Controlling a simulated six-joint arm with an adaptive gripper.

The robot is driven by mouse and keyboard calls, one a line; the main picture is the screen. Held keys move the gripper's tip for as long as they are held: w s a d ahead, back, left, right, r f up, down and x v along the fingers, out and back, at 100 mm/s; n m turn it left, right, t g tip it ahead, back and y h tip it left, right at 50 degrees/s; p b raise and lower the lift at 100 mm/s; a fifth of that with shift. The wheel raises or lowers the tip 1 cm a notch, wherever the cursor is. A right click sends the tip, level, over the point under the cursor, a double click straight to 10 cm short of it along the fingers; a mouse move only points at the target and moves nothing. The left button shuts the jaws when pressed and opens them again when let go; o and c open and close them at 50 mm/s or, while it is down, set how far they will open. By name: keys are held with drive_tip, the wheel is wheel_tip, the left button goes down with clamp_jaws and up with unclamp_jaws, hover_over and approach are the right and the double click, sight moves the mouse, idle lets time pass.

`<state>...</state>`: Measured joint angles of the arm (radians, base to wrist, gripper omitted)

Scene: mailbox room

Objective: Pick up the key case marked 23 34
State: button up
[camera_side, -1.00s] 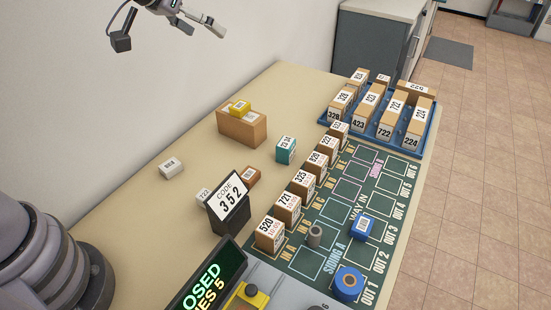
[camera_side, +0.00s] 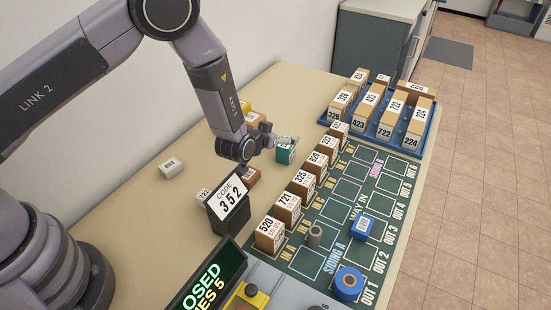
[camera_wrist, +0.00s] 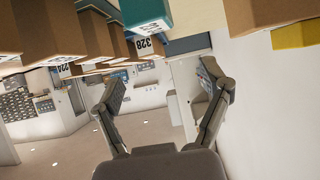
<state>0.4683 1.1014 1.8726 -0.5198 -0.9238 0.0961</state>
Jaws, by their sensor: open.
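The teal key case (camera_side: 286,157) stands on the beige table in the side view, left of the row of brown boxes.
Several numbered brown boxes (camera_side: 303,183) line the green board (camera_side: 315,262) to the right. A blue tray (camera_side: 372,137) holds more boxes at the back. A brown box with a yellow item (camera_side: 244,108) is partly behind my arm. A code 352 sign (camera_side: 230,203) stands in front.

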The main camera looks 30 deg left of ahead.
sight(282, 146)
wheel_tip(282, 146, down, 4)
drive_tip(key=shift+w, duration=0.1)
drive_tip(key=shift+w+f, duration=0.25)
drive_tip(key=shift+w, duration=0.4)
drive_tip(key=shift+w+f, duration=0.25)
drive_tip(key=shift+w, duration=0.3)
drive_tip(key=c, duration=1.3)
